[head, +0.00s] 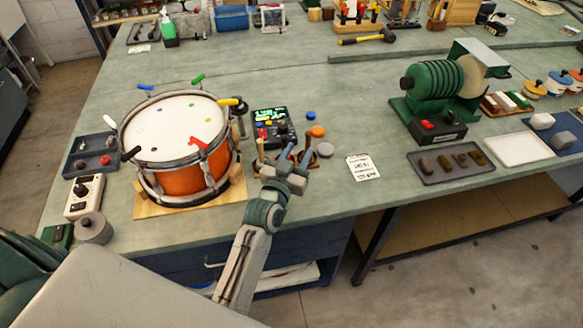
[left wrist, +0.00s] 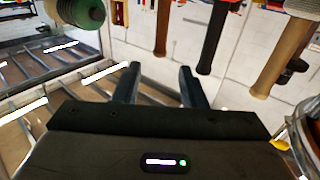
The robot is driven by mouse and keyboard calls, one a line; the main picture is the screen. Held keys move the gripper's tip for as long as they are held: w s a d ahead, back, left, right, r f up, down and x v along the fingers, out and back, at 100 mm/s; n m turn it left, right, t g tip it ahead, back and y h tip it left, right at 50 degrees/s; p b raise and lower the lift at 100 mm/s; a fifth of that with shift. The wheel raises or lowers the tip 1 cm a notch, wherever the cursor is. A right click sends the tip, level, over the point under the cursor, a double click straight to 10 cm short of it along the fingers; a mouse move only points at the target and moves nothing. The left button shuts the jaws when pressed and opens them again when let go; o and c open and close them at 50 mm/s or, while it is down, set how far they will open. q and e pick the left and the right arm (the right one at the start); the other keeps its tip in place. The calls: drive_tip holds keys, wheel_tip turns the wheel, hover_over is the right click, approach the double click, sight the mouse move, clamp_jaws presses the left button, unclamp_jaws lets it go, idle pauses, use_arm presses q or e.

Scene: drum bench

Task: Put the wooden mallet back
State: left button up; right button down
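My left gripper (head: 297,152) is open and empty above the bench, at a small wooden rack right of the drum (head: 185,178). The gripper hides part of the rack. A light wooden handle (head: 261,148) stands at its left side. In the left wrist view, the two fingers of my left gripper (left wrist: 158,68) are apart with nothing held. The heads are mostly out of frame, so I cannot tell which is the wooden mallet. My right gripper is not in view.
A control box (head: 272,128) stands behind the gripper, with coloured pucks and a paper card (head: 363,167) to its right. A green motor unit (head: 440,88) and a dark tray (head: 451,165) are further right. A yellow-and-black hammer (head: 367,39) lies at the back.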

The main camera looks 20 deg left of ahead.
use_arm(q)
drive_tip(key=shift+s+b, duration=0.45)
drive_tip(key=shift+s, duration=1.65)
